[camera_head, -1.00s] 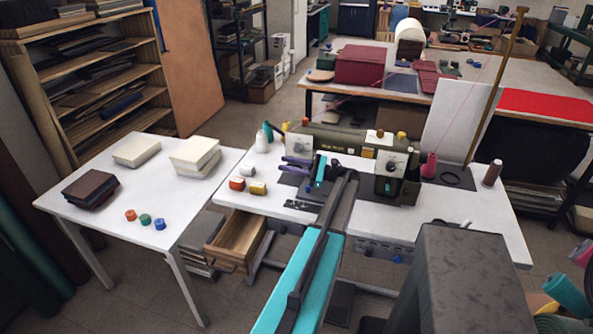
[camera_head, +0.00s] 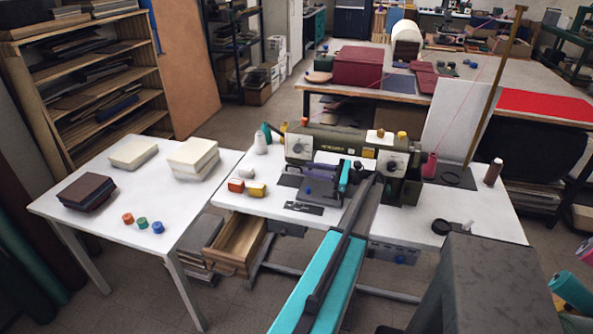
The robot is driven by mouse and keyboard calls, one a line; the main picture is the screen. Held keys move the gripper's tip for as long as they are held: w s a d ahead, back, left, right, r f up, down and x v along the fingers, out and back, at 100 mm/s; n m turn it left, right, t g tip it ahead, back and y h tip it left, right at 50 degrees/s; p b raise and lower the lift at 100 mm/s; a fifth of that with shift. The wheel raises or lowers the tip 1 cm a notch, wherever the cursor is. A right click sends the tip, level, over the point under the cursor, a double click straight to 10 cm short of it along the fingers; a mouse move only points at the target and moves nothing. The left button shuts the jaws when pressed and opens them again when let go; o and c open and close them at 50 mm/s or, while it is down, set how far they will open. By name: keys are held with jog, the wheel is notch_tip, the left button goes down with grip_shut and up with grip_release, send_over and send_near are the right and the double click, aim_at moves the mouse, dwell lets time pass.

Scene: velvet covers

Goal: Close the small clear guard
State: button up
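An olive-green sewing machine (camera_head: 345,142) stands on the white sewing table (camera_head: 262,211), with a pale plate and dial at each end. I cannot make out the small clear guard; it is too small, see-through, or hidden behind my arm. My gripper (camera_head: 345,174) is in front of the middle of the machine, close to its dark bed (camera_head: 320,188). Teal and dark parts show at its end. My own forearm hides the fingertips, so I cannot tell whether they touch anything or how far apart they are.
A maroon thread cone (camera_head: 429,166) and a brown spool (camera_head: 493,172) stand right of the machine. Small colored spools (camera_head: 256,188) lie left of it. An open wooden drawer (camera_head: 236,245) juts out below. A side table (camera_head: 178,209) holds fabric stacks.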

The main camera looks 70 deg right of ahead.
aim_at(301, 168)
jog(key=shift+s, duration=0.15)
jog(key=shift+w+a+p, duration=0.2)
jog(key=shift+w+p, duration=0.9)
jog(key=shift+w, duration=1.7)
jog(key=shift+w+p, duration=0.3)
jog(key=shift+w, duration=0.8)
